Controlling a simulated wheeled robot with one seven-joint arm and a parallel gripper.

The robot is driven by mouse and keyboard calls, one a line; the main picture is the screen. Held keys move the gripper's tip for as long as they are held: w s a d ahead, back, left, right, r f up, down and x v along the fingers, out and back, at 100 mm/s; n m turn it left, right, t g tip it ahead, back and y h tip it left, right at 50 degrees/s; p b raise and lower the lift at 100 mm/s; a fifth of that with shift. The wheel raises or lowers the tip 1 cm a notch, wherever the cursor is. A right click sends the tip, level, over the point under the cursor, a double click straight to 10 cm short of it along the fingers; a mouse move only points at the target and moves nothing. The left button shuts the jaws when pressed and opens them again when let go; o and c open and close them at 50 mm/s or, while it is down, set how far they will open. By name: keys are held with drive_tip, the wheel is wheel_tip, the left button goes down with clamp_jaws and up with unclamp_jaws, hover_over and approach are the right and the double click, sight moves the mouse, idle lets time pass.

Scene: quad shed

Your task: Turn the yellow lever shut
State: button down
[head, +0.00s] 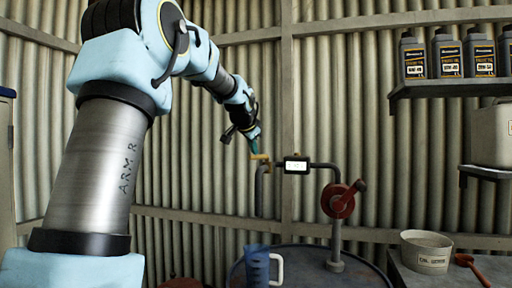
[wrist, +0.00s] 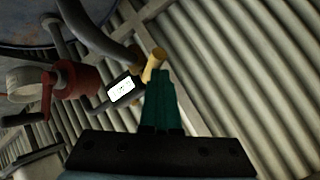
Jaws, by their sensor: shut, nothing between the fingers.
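The yellow lever (head: 260,157) sits at the top of the bent outlet pipe (head: 260,185), left of a small white-faced meter (head: 296,165). My gripper (head: 254,148) is at the lever, just above it in the head view. In the wrist view the green fingers of my gripper (wrist: 161,80) are together with nothing between them. The yellow lever (wrist: 154,64) shows just past the fingertips, partly hidden by them. I cannot tell whether the fingers touch it. The meter (wrist: 121,90) is to the left of the fingers.
A red hand pump (head: 338,201) stands on a drum (head: 300,258). A blue jug (head: 257,266) with a pale handle is below the outlet pipe. A cream tub (head: 426,251) rests on a bench at right. Oil bottles (head: 447,57) line a shelf (head: 450,88). Corrugated wall lies close behind.

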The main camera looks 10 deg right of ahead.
drive_tip(key=shift+w+a+f, duration=0.1)
drive_tip(key=shift+w+a, duration=0.25)
drive_tip(key=shift+w, duration=0.2)
drive_tip(key=shift+w+a+f, duration=0.1)
drive_tip(key=shift+w+a, duration=0.2)
drive_tip(key=shift+w, duration=0.25)
drive_tip(key=shift+w+a+r, duration=0.1)
drive_tip(key=shift+w, duration=0.45)
drive_tip(key=shift+s+d, duration=0.1)
drive_tip(key=shift+d, duration=0.75)
drive_tip(key=shift+r+p, duration=0.15)
drive_tip(key=shift+p, duration=0.15)
